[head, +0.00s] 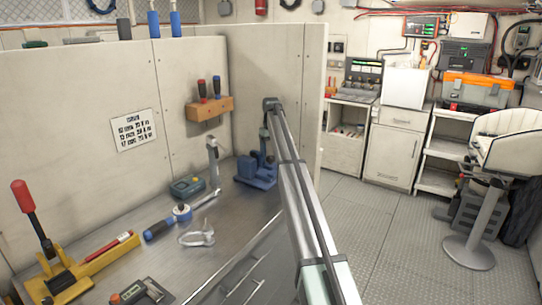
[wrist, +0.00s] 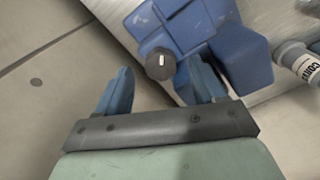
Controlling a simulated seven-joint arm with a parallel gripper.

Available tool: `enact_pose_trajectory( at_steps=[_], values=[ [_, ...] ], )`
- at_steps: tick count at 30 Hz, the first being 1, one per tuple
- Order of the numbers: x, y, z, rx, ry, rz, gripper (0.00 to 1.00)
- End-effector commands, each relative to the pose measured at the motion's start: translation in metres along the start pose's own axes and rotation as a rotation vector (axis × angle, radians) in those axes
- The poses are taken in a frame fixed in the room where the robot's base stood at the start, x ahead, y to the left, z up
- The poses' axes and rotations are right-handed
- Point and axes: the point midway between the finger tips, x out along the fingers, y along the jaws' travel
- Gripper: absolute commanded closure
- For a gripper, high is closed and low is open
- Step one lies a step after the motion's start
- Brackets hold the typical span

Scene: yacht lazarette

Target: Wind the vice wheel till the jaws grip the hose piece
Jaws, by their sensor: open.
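The blue vice (head: 256,174) stands on the metal bench against the panel corner. In the wrist view its blue body (wrist: 240,55) fills the upper middle. A dark round knob with a pale mark, which looks like the vice wheel (wrist: 160,63), faces the camera. My gripper (wrist: 160,82) is open, with its blue fingers apart and the wheel appearing between and just beyond the tips. I cannot tell whether they touch it. In the head view my arm reaches over the bench, its end above the vice. I cannot make out the hose piece or the jaw gap.
A labelled grey cylinder (wrist: 305,62) shows beside the vice in the wrist view. On the bench (head: 238,212) are a green-grey box (head: 187,187), a blue-handled tool (head: 160,228) and a yellow red-handled press (head: 75,270). A wooden screwdriver rack (head: 209,109) hangs on the panel.

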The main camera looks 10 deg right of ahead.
Motion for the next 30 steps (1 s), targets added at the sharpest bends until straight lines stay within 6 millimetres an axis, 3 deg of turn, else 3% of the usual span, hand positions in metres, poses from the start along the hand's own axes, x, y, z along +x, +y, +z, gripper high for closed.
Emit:
enact_pose_trajectory(
  at_steps=[6, 15, 21, 30],
  values=[
    [-0.045, 0.001, -0.001, 0.000, 0.002, 0.001, 0.31],
    [-0.095, 0.000, -0.001, 0.000, 0.000, 0.000, 0.31],
    [-0.111, 0.000, 0.000, 0.000, 0.000, 0.000, 0.31],
    [-0.114, 0.000, 0.000, 0.000, -0.001, 0.000, 0.31]
  ],
)
